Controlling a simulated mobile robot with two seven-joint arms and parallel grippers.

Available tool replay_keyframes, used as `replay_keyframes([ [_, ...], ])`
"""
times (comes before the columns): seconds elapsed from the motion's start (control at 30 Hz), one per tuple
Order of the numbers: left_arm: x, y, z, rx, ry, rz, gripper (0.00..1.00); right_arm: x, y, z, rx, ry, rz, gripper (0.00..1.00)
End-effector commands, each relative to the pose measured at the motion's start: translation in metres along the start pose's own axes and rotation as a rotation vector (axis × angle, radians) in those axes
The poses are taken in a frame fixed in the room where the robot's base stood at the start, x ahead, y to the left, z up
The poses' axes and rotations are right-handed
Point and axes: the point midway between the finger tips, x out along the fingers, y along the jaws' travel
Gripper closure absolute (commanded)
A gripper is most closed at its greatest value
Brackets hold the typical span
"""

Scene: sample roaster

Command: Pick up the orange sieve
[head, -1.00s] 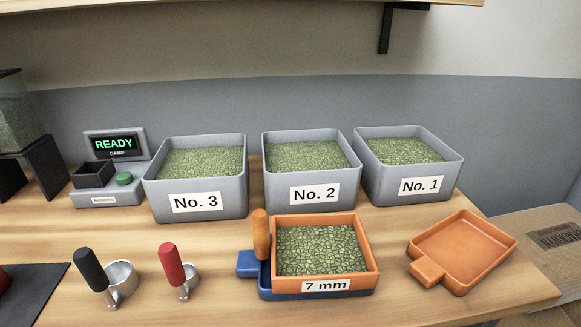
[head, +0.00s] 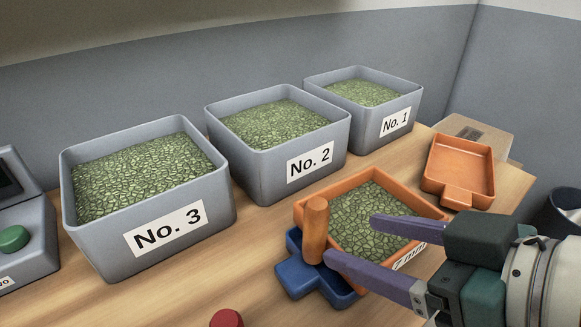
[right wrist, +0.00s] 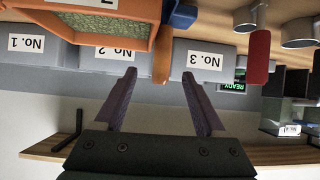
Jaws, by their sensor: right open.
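The orange sieve (head: 417,200), labelled 7 mm and filled with green beans, sits on a blue tray (head: 300,277). Its orange upright handle (head: 315,232) stands at its left corner. My right gripper (head: 352,238) is open, reaching in from the right, its fingers pointing toward the handle and covering part of the sieve and label. In the right wrist view, which is upside down, the handle (right wrist: 163,52) lies just ahead of the gap between the fingertips (right wrist: 158,74); contact cannot be told. My left gripper is not in view.
Grey bins No. 3 (head: 85,240), No. 2 (head: 265,180) and No. 1 (head: 366,131), full of green beans, stand behind the sieve. An empty orange tray (head: 460,168) lies at right. A red handle top (head: 227,318) shows in front.

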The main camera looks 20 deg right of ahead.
Motion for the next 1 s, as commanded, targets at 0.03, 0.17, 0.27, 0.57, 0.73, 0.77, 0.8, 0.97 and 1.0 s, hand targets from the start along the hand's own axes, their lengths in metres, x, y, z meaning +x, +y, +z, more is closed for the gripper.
replay_keyframes([
  [0.03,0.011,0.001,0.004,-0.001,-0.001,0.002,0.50,0.007,0.000,0.005,-0.009,0.038,-0.016,0.28],
  [0.17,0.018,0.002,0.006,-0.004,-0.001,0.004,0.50,0.012,-0.001,-0.001,-0.011,0.119,-0.050,0.28],
  [0.27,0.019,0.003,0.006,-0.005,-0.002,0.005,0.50,0.020,-0.002,-0.005,-0.010,0.141,-0.057,0.28],
  [0.57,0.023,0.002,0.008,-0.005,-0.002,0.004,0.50,0.055,-0.004,-0.011,-0.009,0.139,-0.057,0.28],
  [0.73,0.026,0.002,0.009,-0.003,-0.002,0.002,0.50,0.071,-0.004,-0.012,-0.010,0.140,-0.057,0.28],
  [0.77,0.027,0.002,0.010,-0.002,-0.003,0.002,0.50,0.076,-0.004,-0.011,-0.010,0.139,-0.057,0.28],
  [0.8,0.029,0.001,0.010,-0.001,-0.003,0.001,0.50,0.083,-0.004,-0.012,-0.010,0.139,-0.056,0.28],
  [0.97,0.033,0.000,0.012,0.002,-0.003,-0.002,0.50,0.104,-0.004,-0.014,-0.010,0.139,-0.056,0.28],
  [1.0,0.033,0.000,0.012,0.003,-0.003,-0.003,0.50,0.107,-0.005,-0.014,-0.010,0.138,-0.057,0.28],
])
